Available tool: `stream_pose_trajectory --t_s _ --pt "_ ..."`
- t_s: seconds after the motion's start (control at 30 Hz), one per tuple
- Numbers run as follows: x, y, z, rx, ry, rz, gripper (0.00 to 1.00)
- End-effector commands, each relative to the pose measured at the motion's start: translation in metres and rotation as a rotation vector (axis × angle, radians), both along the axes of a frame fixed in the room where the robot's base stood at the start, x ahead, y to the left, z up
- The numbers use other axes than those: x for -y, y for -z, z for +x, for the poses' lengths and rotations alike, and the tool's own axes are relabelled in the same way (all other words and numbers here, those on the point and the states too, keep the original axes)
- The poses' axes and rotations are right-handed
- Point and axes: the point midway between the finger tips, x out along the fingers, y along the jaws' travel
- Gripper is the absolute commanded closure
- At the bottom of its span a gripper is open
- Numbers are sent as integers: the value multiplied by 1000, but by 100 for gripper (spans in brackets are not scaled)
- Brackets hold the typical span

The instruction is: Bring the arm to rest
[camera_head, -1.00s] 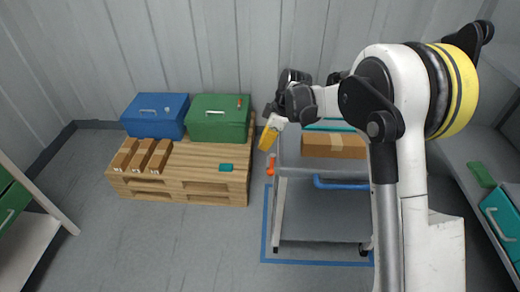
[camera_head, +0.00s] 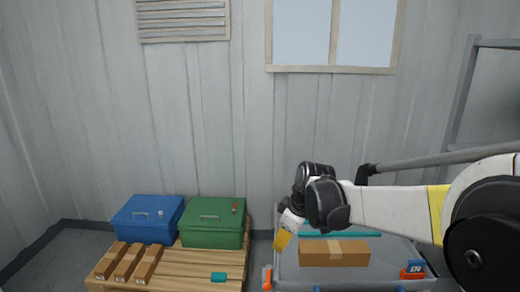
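My arm reaches in from the right edge of the view, its white link lying nearly level over the cart. My gripper (camera_head: 281,240) hangs at the arm's end, with a yellow part at its tip, above the left end of the cart. Its fingers are too small and turned away to tell whether they are open or shut. I see nothing clearly held in it.
A wooden pallet (camera_head: 195,265) at the left carries a blue box (camera_head: 147,228), a green box (camera_head: 213,232), several small cartons (camera_head: 127,262) and a teal block (camera_head: 218,277). A cart (camera_head: 385,272) holds a brown carton (camera_head: 334,253) and a red-blue item (camera_head: 413,269). A wall stands close behind.

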Motion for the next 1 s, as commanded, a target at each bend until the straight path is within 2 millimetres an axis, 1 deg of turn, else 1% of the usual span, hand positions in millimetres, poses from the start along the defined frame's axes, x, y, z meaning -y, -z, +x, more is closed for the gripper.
stream_pose_trajectory --t_s 0.03,0.1,0.17,0.2,0.27,0.3,0.43,0.5,0.6,0.7,0.8,1.0 --pt "13 -16 -19 11 74 1 100" --pt "28 -34 -42 30 183 5 100" --pt "41 -47 -63 47 275 11 100" --pt "50 -53 -78 58 337 17 100" --pt "62 -61 -100 78 426 28 100" --pt "70 -65 -115 90 485 37 100" --pt "94 -69 -163 137 674 74 100" --pt "104 -67 -186 162 766 99 100" --pt "117 -60 -214 194 881 134 100" --pt "125 -52 -232 218 963 165 100" --pt "130 -47 -243 234 1013 185 100" --pt "132 -44 -247 240 1033 193 100"
